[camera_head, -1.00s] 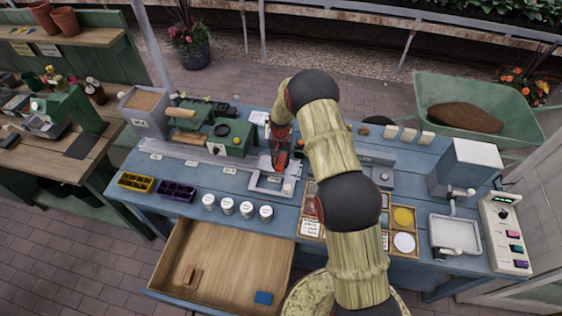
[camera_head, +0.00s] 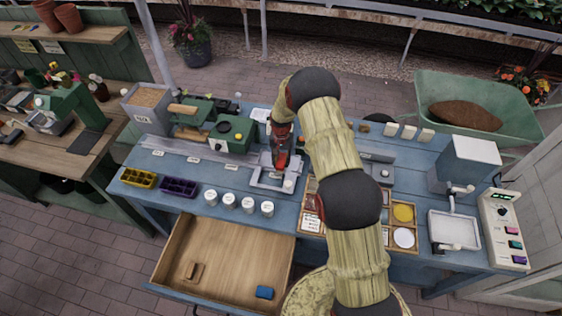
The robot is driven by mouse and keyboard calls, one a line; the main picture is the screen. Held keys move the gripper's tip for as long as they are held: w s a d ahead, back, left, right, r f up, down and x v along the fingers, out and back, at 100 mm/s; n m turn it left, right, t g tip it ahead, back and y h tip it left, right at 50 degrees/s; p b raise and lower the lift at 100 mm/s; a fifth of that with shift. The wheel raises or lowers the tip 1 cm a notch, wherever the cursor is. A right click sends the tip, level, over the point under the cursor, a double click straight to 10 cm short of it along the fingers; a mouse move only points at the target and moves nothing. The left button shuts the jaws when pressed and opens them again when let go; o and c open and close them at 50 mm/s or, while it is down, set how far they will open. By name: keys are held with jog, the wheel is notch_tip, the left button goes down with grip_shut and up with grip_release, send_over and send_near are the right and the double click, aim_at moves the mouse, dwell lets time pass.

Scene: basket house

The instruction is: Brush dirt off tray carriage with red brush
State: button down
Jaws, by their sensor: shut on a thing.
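The tray carriage (camera_head: 268,183) is a light grey frame on the blue bench, at the right part of a long grey rail. My gripper (camera_head: 281,163) points down over its back part. My gripper is shut on the red brush, which is small and mostly hidden among the dark fingers. I cannot tell whether the bristles touch the carriage. Dirt on the carriage is too small to make out.
A green machine (camera_head: 234,134) stands behind left of the carriage. Several white jars (camera_head: 248,204) stand in front. An open wooden drawer (camera_head: 225,255) holds a blue block (camera_head: 264,292). A wooden sorting tray (camera_head: 310,222) lies right, partly behind my arm.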

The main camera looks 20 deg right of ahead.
jog(key=shift+w+d+r, duration=0.1)
jog(key=shift+w+r, duration=0.1)
jog(key=shift+r, duration=0.45)
jog(key=shift+w+d+r, duration=0.1)
jog(key=shift+w+r, duration=0.05)
jog(key=shift+r, duration=0.45)
jog(key=shift+r+p, duration=1.1)
jog(key=shift+r, duration=1.25)
